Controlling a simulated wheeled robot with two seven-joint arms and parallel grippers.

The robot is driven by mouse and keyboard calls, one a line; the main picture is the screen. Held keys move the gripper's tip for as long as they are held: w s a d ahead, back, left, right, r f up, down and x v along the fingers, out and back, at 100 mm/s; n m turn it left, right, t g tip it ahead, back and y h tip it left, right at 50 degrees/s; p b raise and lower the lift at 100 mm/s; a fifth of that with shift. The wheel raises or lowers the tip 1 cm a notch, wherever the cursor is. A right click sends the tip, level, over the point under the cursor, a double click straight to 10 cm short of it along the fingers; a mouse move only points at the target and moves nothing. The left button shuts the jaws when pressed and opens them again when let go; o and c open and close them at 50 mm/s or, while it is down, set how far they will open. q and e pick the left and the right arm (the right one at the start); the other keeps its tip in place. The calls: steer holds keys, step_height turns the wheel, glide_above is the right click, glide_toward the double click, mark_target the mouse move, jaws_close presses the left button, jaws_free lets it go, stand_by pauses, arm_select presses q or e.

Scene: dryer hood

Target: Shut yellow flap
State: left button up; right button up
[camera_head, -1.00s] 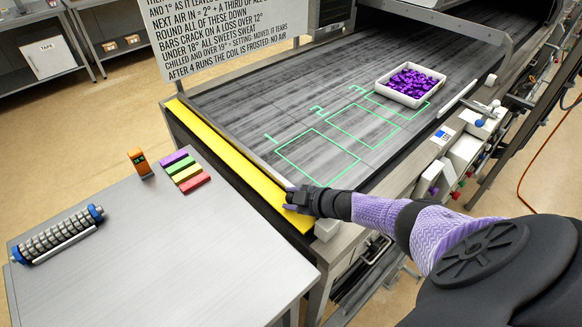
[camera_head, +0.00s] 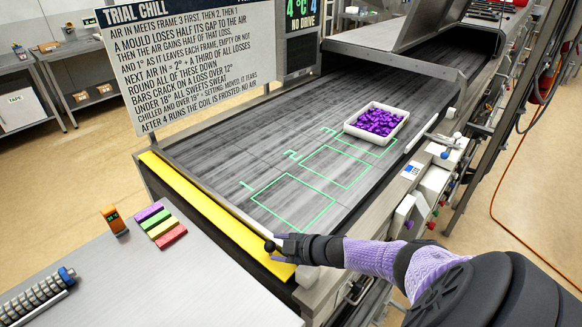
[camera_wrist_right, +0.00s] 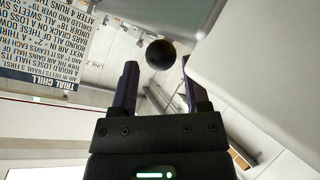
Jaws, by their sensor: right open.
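The yellow flap (camera_head: 215,225) is a long strip along the near left end of the dark belt, beside the grey table. How far it is open is hard to judge. My right gripper (camera_head: 276,243) is over the flap's right end. A black ball knob (camera_wrist_right: 160,55) shows in the right wrist view just beyond and between the fingertips of my right gripper (camera_wrist_right: 159,78). The fingers are apart, and contact with the knob cannot be told. The knob also shows at the gripper's tip in the head view (camera_head: 269,246). My left gripper is out of view.
The grey table (camera_head: 190,275) holds coloured bars (camera_head: 160,224), an orange device (camera_head: 114,220) and a roller (camera_head: 36,297). A sign (camera_head: 195,60) stands behind the flap.

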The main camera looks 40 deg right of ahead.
steer(key=p+v, duration=0.2)
steer(key=v, duration=0.3)
steer(key=shift+s+r, duration=0.3)
steer(key=shift+s+d+r, duration=0.1)
steer(key=shift+s+d, duration=0.1)
steer(key=shift+s, duration=0.15)
